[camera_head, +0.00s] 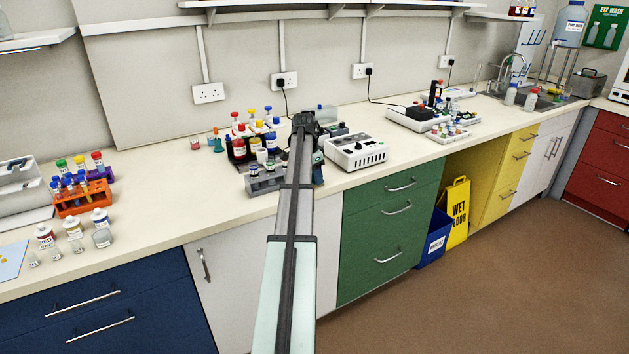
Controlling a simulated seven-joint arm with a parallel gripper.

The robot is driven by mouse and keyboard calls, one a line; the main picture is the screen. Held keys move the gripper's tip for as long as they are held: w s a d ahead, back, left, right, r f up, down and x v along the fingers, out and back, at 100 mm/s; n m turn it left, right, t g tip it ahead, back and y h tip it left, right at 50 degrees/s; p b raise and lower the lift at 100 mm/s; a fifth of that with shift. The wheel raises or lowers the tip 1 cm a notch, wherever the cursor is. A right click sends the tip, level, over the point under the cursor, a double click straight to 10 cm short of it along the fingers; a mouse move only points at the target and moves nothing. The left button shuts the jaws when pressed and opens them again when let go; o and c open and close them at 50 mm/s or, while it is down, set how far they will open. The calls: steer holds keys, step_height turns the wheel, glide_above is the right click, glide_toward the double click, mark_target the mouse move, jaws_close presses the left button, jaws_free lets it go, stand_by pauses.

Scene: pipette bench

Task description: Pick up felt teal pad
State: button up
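I cannot make out a felt teal pad for certain. A small teal item (218,145) stands on the bench left of my arm, but it is too small to identify. A dark teal patch (318,158) shows just right of my arm's end, and I cannot tell what it belongs to. My arm reaches from the bottom middle over the bench. My gripper (305,124) is at its far end, among the bottles and the white device. The fingertips are hidden or too small, so open or shut does not show.
Capped bottles (240,148) crowd left of my arm, with a grey rack (266,180) in front. A white device (356,150) stands close on the right. An orange tube rack (82,198) is at the far left. The bench (160,190) between is clear.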

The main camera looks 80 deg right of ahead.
steer(key=c, duration=0.5)
steer(key=shift+r, duration=3)
